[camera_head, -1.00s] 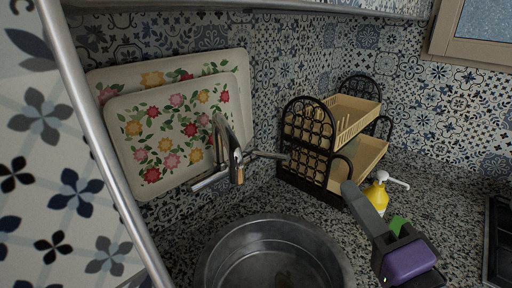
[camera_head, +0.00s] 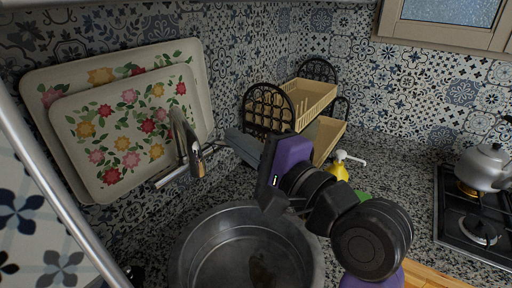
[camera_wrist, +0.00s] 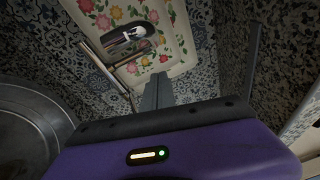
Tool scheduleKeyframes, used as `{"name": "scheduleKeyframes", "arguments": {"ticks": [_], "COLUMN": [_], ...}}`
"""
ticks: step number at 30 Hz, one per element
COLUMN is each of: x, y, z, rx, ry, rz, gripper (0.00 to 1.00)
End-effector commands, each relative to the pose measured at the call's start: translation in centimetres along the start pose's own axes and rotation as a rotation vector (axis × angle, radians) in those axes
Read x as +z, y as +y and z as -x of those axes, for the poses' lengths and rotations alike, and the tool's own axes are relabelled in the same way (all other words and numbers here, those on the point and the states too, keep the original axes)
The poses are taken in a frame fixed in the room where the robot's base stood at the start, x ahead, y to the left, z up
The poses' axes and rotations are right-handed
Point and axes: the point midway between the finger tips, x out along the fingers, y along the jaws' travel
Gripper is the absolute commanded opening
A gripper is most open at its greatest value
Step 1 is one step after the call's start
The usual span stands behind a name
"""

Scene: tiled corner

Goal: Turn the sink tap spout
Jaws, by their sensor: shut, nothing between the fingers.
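The chrome sink tap (camera_head: 182,140) stands behind the sink, in front of the floral trays. Its tall spout reaches up and forward, and a thin bar sticks out low to the left. My gripper (camera_head: 236,140) is to the right of the tap, its grey fingers pointing left toward it with a small gap showing. The fingers are together and empty. In the wrist view the tap (camera_wrist: 128,42) lies beyond the fingertips (camera_wrist: 160,80), up and left of them. The tap's right bar is partly hidden by the fingers in the head view.
The round steel sink (camera_head: 215,222) lies below the tap. A dish rack (camera_head: 268,108) stands close behind my gripper. A yellow soap bottle (camera_head: 339,170) is to the right. A kettle (camera_head: 484,165) sits on the stove at far right. Floral trays (camera_head: 110,135) lean on the wall.

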Motion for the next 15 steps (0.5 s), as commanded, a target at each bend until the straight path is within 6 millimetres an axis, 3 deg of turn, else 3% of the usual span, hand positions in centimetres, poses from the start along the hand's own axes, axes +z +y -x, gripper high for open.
{"name": "scheduleKeyframes", "arguments": {"ticks": [3, 9, 15], "x": [0.5, 3.1, 3.8], "y": [-0.2, -0.1, 0.0], "z": [-2.1, -2.5, -2.6], "rx": [0.001, 0.002, 0.000], "ry": [-0.003, -0.002, 0.001], "rz": [0.001, 0.001, 0.001], "gripper": [0.00, 0.00, 0.00]}}
